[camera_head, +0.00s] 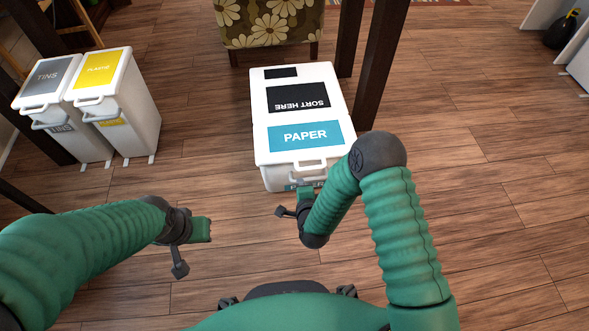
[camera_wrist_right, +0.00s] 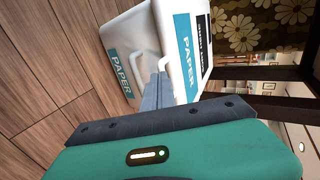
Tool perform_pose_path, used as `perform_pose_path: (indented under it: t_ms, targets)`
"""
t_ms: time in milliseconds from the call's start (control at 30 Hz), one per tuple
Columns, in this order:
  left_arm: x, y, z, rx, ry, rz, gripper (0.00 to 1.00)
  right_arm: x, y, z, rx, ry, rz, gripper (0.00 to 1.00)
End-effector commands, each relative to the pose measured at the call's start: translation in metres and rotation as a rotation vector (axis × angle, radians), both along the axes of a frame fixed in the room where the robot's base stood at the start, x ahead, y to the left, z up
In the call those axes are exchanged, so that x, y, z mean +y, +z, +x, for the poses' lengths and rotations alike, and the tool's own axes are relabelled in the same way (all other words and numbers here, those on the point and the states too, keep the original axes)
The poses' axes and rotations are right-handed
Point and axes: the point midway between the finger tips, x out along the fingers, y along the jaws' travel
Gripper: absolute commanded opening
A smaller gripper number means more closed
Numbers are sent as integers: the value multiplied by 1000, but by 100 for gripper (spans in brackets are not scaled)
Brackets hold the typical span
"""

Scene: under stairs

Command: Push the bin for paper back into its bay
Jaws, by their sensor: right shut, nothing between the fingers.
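The paper bin (camera_head: 305,137) is white with a blue PAPER label and a dark SORT HERE label on its lid. It stands upright on the wood floor in the middle of the head view, its front handle towards me. The bin also fills the top of the right wrist view (camera_wrist_right: 125,62). My right gripper (camera_head: 306,187) is shut and empty, low at the bin's front. Its fingers (camera_wrist_right: 158,92) point at the front face beside the handle; I cannot tell whether they touch. My left gripper (camera_head: 205,229) is over bare floor, left of the bin; its jaws are unclear.
The tins bin (camera_head: 47,80) and a yellow-labelled bin (camera_head: 100,72) stand at the left. A dark post (camera_head: 382,60) rises close to the paper bin's right side. A floral seat (camera_head: 268,22) is behind it.

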Motion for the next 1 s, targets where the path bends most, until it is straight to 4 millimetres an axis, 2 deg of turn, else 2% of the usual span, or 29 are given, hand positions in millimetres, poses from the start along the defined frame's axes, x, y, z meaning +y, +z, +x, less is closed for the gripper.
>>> perform_pose_path:
  t_ms: [33,300,500,667,1000]
  targets:
    - [0,-14,0,0,0,0,23,2,-12,9,-3,1,-2,0]
    - [1,-52,0,1,1,0,23,5,-42,61,-4,2,-3,0]
    - [1,-71,0,1,1,0,23,5,-39,92,-4,1,-2,0]
    - [1,-74,0,1,1,0,23,6,-36,101,-2,2,-3,0]
    - [1,-72,0,0,1,0,23,6,-35,101,-1,2,-3,0]
